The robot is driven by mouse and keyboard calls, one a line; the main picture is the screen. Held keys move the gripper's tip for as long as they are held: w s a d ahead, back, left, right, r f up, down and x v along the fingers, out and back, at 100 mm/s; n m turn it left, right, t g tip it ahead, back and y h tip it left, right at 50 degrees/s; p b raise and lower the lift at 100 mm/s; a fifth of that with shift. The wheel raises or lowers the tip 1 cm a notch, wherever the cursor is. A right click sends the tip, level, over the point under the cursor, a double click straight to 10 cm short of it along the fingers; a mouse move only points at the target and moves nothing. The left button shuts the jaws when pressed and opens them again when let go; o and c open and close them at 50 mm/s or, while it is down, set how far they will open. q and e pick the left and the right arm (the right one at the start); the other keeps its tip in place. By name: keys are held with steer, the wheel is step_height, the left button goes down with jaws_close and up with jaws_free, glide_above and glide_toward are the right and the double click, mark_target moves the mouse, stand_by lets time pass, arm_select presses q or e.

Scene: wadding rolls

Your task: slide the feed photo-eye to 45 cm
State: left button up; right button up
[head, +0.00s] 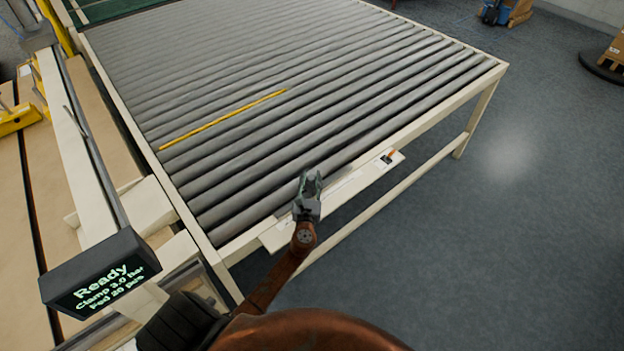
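A small dark block with an orange part, which looks like the feed photo-eye (387,158), sits near the right end of a pale strip (372,173) along the front side of the roller table. Any scale marks on the strip are too small to read. My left gripper (311,176) is over the strip's middle part, at the front edge of the rollers, to the left of the photo-eye and apart from it. Its fingers point away from me; their gap is too unclear to judge. Nothing shows held in it. My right gripper is not in view.
The roller table (478,88) fills the middle, with a yellow stick (222,121) lying on the rollers. A dark display (100,272) at lower left reads "Ready", "Clamp 3.0 bar" and "Fed 20 pcs".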

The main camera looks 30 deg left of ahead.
arm_select(q)
steer(key=shift+o, duration=1.4)
steer(key=shift+d, duration=0.1)
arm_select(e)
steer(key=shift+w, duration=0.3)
arm_select(q)
steer(key=shift+s, duration=0.2)
steer(key=v, duration=1.1)
steer(key=shift+s+d, duration=0.25)
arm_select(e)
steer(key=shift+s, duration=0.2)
